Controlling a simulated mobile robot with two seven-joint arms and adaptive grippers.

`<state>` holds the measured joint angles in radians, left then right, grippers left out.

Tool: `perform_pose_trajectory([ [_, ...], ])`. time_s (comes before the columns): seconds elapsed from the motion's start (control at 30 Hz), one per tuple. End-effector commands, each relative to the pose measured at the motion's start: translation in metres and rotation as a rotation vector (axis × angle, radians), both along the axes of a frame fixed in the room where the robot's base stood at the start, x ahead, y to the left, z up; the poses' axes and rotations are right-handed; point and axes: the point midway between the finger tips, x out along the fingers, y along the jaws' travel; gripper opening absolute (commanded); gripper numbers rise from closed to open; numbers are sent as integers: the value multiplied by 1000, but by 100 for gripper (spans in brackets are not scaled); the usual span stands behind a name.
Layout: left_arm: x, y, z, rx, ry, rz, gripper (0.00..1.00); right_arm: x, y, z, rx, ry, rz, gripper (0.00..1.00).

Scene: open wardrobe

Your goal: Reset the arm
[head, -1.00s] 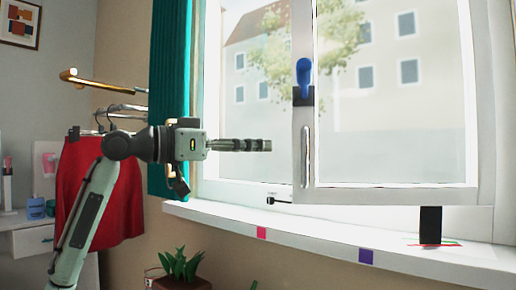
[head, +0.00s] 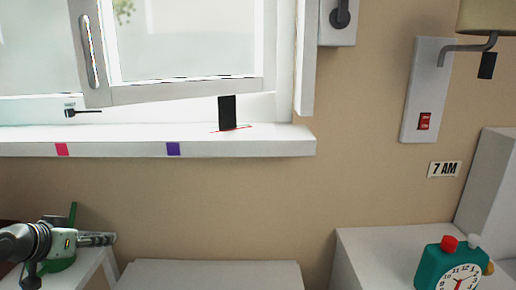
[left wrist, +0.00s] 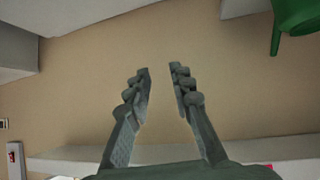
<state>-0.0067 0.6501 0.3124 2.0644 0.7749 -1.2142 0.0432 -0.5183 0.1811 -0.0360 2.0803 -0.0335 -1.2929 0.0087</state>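My left gripper (head: 112,239) is low at the left edge of the head view, pointing right, below the window sill. In the left wrist view its two fingers (left wrist: 159,68) stand apart with nothing between them, so it is open. Beyond the fingers is bare beige wall. My right gripper is in neither view.
A green object (head: 62,263) is close behind the left gripper, partly hidden by it. The white window sill (head: 240,146) is above. A teal alarm clock (head: 438,268) stands on a white surface (head: 375,250) at right. A wall lamp plate (head: 425,80) hangs above.

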Motion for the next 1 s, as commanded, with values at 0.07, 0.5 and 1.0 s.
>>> perform_pose_trajectory([
  [0.07,-20,-13,-63,21,102,14,22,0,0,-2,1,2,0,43],
  [0.5,-199,-106,-295,210,555,11,22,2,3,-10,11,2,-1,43],
  [1.0,-249,-131,-324,267,642,-8,22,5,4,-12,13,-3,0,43],
])
